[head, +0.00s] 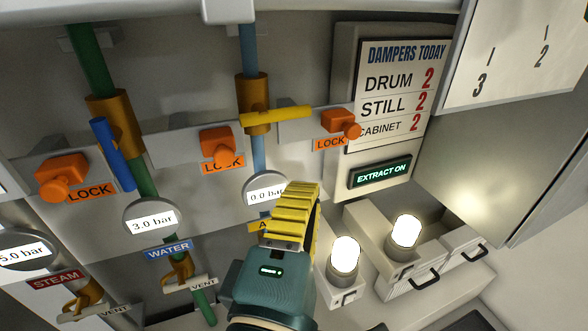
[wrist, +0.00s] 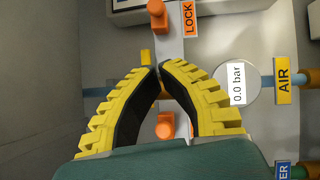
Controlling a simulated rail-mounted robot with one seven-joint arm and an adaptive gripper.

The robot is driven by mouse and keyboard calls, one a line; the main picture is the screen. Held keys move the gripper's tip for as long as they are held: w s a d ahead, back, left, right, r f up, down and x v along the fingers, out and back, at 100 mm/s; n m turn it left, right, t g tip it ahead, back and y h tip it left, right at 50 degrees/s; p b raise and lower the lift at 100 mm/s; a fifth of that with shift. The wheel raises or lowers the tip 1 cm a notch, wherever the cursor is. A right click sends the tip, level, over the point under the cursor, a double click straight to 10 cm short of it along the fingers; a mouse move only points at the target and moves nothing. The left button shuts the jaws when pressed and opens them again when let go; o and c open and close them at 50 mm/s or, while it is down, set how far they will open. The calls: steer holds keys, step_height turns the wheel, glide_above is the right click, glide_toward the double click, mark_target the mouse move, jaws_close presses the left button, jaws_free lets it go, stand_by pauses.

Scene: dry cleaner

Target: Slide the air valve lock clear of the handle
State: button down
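The air valve's yellow handle (head: 275,115) lies across the blue pipe, its free end pointing right. Its end shows just beyond my fingertips in the wrist view (wrist: 147,57). The orange air valve lock (head: 341,122) sits on the grey rail just past that end, above a LOCK label. In the wrist view the lock (wrist: 157,14) is at the top, with a small gap between it and the handle's end. My gripper (head: 306,190) is below the handle and lock in the head view. Its yellow ribbed fingers meet at the tips (wrist: 159,68), holding nothing.
The air gauge (head: 265,191) reads 0.0 bar, close to my gripper. The water lock (head: 217,142) and blue water handle (head: 113,154) are to the left. A damper sign (head: 400,90) stands right of the air lock. Lit lamps (head: 344,255) are at lower right.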

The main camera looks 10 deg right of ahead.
steer(key=d+r+m+p, duration=0.3)
steer(key=d+r+p, duration=0.3)
steer(key=p, duration=0.1)
steer(key=s+a+r+m+t+y+p, duration=0.1)
steer(key=s+a+r+m+t+y, duration=0.2)
steer(key=m, duration=0.9)
steer(key=s+a+t+y, duration=0.1)
steer(key=a+y, duration=0.1)
steer(key=y, duration=0.1)
steer(key=shift+s+r+y, duration=0.25)
steer(key=shift+r+y, duration=0.1)
steer(key=shift+y, duration=0.05)
